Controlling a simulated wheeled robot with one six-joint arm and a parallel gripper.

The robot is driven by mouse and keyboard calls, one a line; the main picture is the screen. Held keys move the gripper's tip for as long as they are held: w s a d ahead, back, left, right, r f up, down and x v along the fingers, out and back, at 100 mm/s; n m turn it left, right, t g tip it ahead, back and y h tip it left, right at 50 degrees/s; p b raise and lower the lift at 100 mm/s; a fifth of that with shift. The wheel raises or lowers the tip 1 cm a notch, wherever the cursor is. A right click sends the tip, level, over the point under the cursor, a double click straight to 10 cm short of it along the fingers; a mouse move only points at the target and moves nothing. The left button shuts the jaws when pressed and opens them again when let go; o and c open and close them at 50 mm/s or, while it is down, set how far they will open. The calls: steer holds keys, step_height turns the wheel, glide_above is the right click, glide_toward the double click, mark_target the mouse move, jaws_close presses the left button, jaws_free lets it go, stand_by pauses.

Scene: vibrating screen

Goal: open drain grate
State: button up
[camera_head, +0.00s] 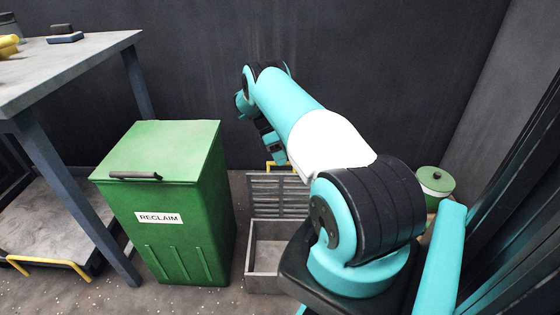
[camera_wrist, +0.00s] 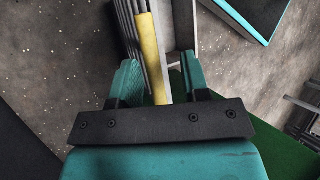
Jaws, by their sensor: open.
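The drain grate (camera_head: 278,192) is a grey slatted panel. It stands raised, close to upright, at the back edge of an open box-like drain pit (camera_head: 262,284). Its yellow handle (camera_head: 270,165) is at the top edge, partly hidden by my arm. In the wrist view, the yellow handle (camera_wrist: 150,45) runs between the two teal fingers of my gripper (camera_wrist: 158,60), with the grate's dark slats (camera_wrist: 129,28) beside it. My gripper is open, with a gap showing on each side of the handle. The fingers are mostly hidden in the head view.
A green RECLAIM bin (camera_head: 185,245) with a closed lid stands just left of the pit. A workbench (camera_head: 70,62) is farther left, above a low platform (camera_head: 50,225). A dark wall is behind. A green-lidded container (camera_head: 436,182) is at the right.

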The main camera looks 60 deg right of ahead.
step_height(320, 180, up, 18)
steer(key=p, duration=1.1)
steer(key=shift+c, duration=0.3)
